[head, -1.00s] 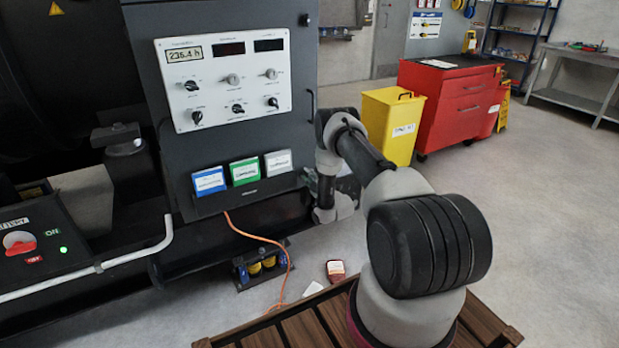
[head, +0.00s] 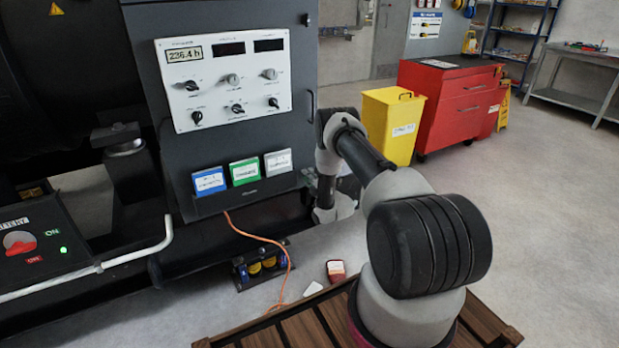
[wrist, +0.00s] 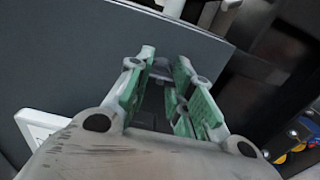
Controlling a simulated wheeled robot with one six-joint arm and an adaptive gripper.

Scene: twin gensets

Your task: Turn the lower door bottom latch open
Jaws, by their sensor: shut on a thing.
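In the wrist view, my gripper (wrist: 160,82) has its two green-padded fingers closed around a small grey piece, the latch (wrist: 160,70), at the edge of a dark grey door panel (wrist: 90,55). Most of the latch is hidden between the fingers, so its angle is hard to tell. In the head view, my arm reaches to the right side of the grey control cabinet (head: 290,130). My gripper and the latch are hidden there behind my own wrist.
A white instrument panel (head: 215,105) with knobs and three document holders are on the cabinet front. An orange cable (head: 265,240) hangs to the floor near small yellow-and-blue parts (head: 262,266). A yellow bin (head: 390,125) and red tool cabinet (head: 455,100) stand behind. Floor at right is clear.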

